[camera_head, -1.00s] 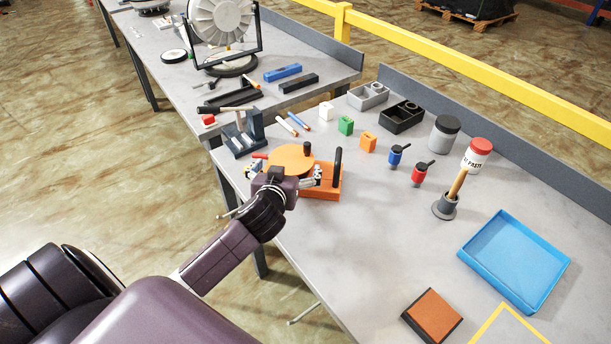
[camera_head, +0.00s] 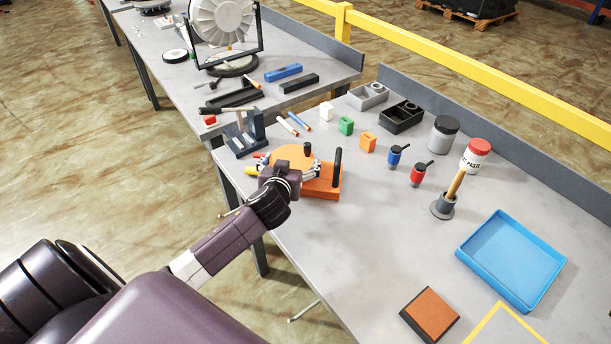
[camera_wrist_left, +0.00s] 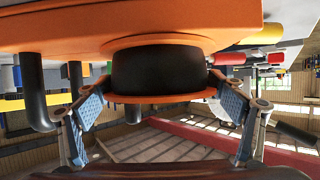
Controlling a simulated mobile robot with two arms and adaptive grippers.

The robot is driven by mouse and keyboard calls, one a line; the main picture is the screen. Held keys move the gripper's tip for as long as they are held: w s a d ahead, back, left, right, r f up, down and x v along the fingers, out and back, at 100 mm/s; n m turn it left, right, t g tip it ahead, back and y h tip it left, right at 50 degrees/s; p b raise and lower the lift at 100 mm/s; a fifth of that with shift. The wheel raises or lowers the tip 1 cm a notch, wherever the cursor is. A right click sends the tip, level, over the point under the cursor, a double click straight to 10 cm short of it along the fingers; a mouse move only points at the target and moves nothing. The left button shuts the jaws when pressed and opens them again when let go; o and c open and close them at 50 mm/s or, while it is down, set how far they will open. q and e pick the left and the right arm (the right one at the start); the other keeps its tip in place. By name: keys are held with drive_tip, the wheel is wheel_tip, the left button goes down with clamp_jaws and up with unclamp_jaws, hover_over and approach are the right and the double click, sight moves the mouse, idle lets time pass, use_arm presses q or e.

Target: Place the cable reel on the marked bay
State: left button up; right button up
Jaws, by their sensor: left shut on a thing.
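The cable reel (camera_head: 292,153) shows an orange round flange on an orange base (camera_head: 325,187) near the left edge of the near bench. In the left wrist view, its black drum (camera_wrist_left: 158,70) sits between two orange flanges, close against the orange base. My left gripper (camera_head: 290,168) is shut on the reel, with its blue pads (camera_wrist_left: 160,88) on either side of the drum. The gripper hides part of the reel in the head view. The marked bay (camera_head: 485,326), a yellow outline, is cut off at the bottom right. My right gripper is not in view.
A black upright post (camera_head: 337,165) rises from the base beside the reel. A brown block (camera_head: 430,314) and a blue tray (camera_head: 512,260) lie near the bay. A brush in a holder (camera_head: 444,205) and small bottles stand farther back. The middle front of the bench is clear.

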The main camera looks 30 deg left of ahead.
use_arm(q)
drive_tip(key=c, duration=0.8)
drive_tip(key=shift+w+r, duration=0.15)
drive_tip(key=shift+c, duration=0.8)
drive_tip(key=shift+r, duration=0.15)
